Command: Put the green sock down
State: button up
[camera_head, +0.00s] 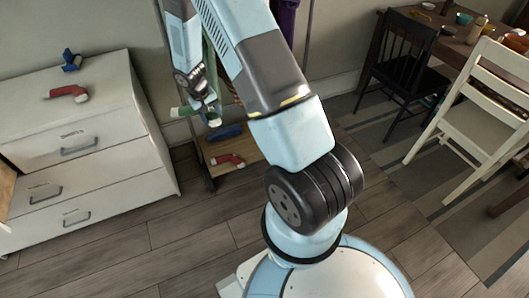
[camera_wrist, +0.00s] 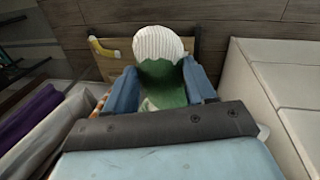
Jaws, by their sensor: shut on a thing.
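My gripper (camera_wrist: 163,84) is shut on the green sock (camera_wrist: 165,88), whose white ribbed end (camera_wrist: 160,42) sticks out beyond the two blue fingers. In the head view the green sock (camera_head: 186,112) hangs at the end of my arm, beside the white chest of drawers and above a low wooden shelf (camera_head: 240,174). The fingers themselves are hard to make out there. The wrist view shows a wooden surface (camera_wrist: 114,68) beyond and below the sock. The sock appears held in the air, apart from that surface.
A red sock (camera_head: 68,93) and a blue item (camera_head: 71,60) lie on the white chest of drawers (camera_head: 100,75). Another red sock (camera_head: 228,160) and a dark blue item (camera_head: 225,132) lie on the low shelf. A black chair (camera_head: 400,60), white chair (camera_head: 480,110) and laid table stand right.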

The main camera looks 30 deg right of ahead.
jog(key=s+f, duration=0.4)
jog(key=shift+s+a+f, duration=0.15)
jog(key=shift+a+f, duration=0.1)
jog(key=shift+a, duration=0.2)
